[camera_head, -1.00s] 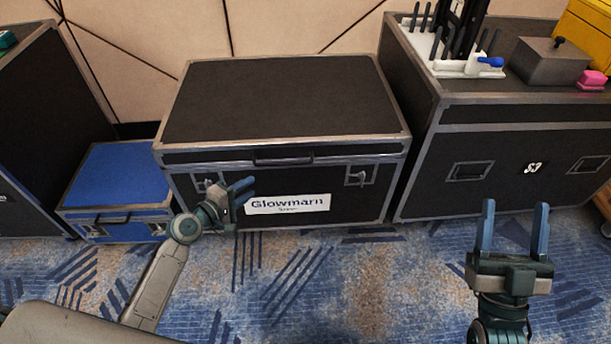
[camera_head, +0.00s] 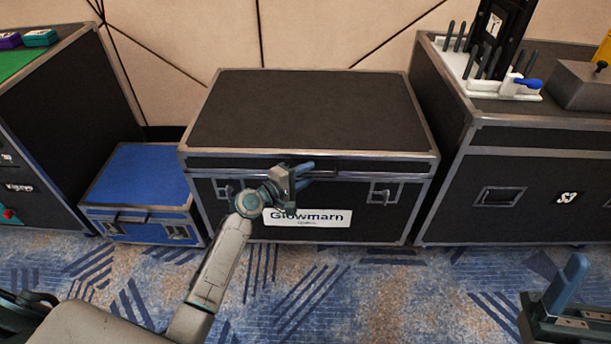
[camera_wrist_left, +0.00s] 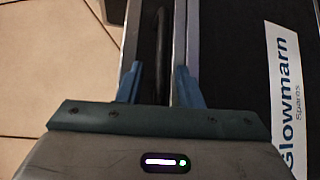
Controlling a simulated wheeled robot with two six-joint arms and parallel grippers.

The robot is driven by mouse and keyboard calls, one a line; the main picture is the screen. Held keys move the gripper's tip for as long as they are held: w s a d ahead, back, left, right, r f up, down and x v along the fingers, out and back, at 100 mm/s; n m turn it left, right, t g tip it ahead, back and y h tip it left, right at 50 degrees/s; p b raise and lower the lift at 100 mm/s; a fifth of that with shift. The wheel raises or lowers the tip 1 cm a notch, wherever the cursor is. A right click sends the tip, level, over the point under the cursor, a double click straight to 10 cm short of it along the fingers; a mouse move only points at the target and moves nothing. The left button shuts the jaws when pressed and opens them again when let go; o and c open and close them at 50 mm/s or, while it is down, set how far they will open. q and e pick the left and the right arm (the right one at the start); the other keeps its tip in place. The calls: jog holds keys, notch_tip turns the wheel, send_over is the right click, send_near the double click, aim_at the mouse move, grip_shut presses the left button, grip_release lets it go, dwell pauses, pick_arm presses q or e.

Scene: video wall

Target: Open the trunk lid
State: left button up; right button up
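The black trunk (camera_head: 315,110) with silver edges and a "Glowmarn" label (camera_head: 322,217) stands at the middle of the head view. Its lid is down. A dark handle (camera_wrist_left: 160,55) shows in the left wrist view, on the lid's front edge. My left gripper (camera_head: 308,172) is in front of the trunk at handle height. In the left wrist view its two blue fingers (camera_wrist_left: 158,85) are apart, on either side of the handle's line; contact cannot be told. My right gripper (camera_head: 582,280) is at the bottom right, partly cut off, away from the trunk.
A blue case (camera_head: 140,175) stands left of the trunk, beside a tall black case (camera_head: 60,125). Another black case (camera_head: 540,150) stands close on the right, carrying a white rack (camera_head: 510,86) and a grey box (camera_head: 585,85). Patterned carpet (camera_head: 350,290) lies open in front.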

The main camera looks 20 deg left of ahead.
pick_arm(q)
jog(key=shift+c, duration=0.2)
grip_shut()
